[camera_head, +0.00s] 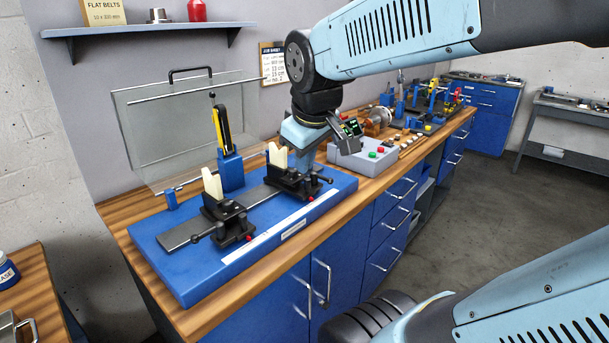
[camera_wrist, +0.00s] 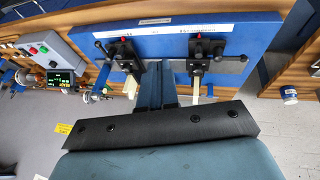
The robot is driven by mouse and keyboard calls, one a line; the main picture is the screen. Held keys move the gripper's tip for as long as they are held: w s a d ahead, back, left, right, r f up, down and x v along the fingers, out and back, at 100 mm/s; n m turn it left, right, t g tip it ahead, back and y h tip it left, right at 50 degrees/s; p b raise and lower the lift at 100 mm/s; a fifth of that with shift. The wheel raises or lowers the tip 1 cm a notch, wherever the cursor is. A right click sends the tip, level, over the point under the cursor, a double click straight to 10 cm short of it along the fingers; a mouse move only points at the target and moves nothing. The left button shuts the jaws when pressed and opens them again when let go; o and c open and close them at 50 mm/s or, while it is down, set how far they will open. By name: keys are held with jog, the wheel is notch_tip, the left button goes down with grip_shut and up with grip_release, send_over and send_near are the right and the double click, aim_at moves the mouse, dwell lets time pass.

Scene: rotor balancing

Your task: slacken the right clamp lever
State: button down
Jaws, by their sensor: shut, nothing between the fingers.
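The right clamp (camera_head: 292,182) is a black block on the rail of a blue base plate, with a cream V-shaped support and a red knob at its front. Its black lever (camera_head: 325,179) sticks out to the right. In the wrist view this clamp (camera_wrist: 122,52) is on the left, with its lever (camera_wrist: 100,49) pointing left. My gripper (camera_head: 304,160) is above and behind the right clamp, apart from the lever. Its dark blue fingers (camera_wrist: 160,68) are together and empty; the clamp partly hides them in the head view.
The left clamp (camera_head: 226,218) stands on the same base plate (camera_head: 185,282). A blue post with a yellow-black device (camera_head: 222,128) and a clear guard panel (camera_head: 150,125) stand behind. A grey control box (camera_head: 365,160) is on the bench to the right.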

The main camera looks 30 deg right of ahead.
jog(key=w+d+f+n+g+h, duration=0.1)
jog(key=w+d+f+n, duration=0.3)
jog(key=w+n, duration=0.4)
jog(key=w+d+f+n+g+h, duration=0.2)
jog(key=w+d+f+n, duration=0.2)
jog(key=w+d+n, duration=0.3)
jog(key=w+n, duration=0.2)
jog(key=w, duration=0.2)
jog(key=shift+w+d+f+n+h, duration=0.25)
jog(key=shift+d+f+n+h, duration=0.05)
jog(key=shift+f+h, duration=0.1)
jog(key=shift+f, duration=0.1)
jog(key=x, duration=0.9)
jog(key=shift+d+f, duration=0.3)
